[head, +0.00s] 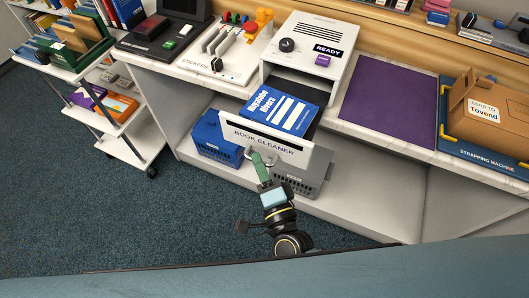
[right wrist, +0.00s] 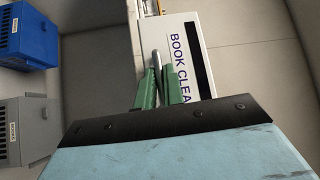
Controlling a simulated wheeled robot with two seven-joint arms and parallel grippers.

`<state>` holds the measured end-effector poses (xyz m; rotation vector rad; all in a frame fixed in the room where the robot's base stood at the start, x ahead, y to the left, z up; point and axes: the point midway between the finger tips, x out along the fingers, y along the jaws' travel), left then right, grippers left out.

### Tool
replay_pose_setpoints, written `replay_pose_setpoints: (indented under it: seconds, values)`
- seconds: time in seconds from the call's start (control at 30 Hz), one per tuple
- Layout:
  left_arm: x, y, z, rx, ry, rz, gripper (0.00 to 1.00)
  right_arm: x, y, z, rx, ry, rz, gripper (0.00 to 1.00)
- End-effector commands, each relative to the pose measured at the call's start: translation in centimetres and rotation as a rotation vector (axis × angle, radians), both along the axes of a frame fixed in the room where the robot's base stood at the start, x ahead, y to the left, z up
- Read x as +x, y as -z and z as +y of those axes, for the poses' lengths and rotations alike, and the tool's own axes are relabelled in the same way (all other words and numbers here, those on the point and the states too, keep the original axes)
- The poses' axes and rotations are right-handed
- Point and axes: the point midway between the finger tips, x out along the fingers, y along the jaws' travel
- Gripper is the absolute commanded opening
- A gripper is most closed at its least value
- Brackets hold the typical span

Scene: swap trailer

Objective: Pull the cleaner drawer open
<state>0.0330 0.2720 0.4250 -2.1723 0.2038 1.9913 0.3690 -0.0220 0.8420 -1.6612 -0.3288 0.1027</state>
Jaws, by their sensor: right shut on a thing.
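The cleaner drawer has a white front panel (head: 275,144) lettered "BOOK CLEANER", and it stands out from the white book cleaner machine (head: 311,52) on the counter. A blue book (head: 282,110) lies in the open drawer behind the panel. My right gripper (head: 262,170), with green fingers, is shut on the drawer's metal handle (head: 250,156). In the right wrist view the green fingers (right wrist: 160,88) close around the handle (right wrist: 157,64) beside the drawer front (right wrist: 184,65). My left gripper is not in view.
Below the drawer, a blue crate (head: 217,138) and a grey crate (head: 311,178) stand on the low shelf. A purple mat (head: 388,112) and a cardboard parcel (head: 491,112) are on the counter at right. A white cart (head: 132,142) stands at left. The carpet in front is clear.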

Motion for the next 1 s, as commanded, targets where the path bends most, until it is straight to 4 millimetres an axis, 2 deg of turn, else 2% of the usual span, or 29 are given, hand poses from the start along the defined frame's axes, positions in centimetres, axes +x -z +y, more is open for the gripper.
replay_pose_setpoints:
  seconds: [0.37, 0.4, 0.47, 0.77, 0.87, 1.0]
  values:
    - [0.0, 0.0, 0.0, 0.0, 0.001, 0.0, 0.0, -0.2, 0.1, 0.1, 0.0, 0.0, 0.001, 0.0]
    - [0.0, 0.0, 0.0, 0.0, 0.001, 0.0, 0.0, -0.2, 0.1, 0.1, 0.0, 0.0, 0.001, 0.11]
    - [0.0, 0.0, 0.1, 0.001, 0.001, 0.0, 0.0, -0.2, 0.1, 0.1, 0.0, 0.0, 0.001, 0.19]
    - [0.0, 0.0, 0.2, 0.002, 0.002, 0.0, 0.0, -0.3, 0.1, 0.0, 0.0, 0.0, 0.001, 0.19]
    - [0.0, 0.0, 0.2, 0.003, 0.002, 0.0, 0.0, -1.0, 0.2, -0.2, -0.001, -0.001, 0.003, 0.19]
    - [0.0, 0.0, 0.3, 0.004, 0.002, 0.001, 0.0, -3.4, 0.6, -0.8, -0.003, -0.001, 0.005, 0.19]
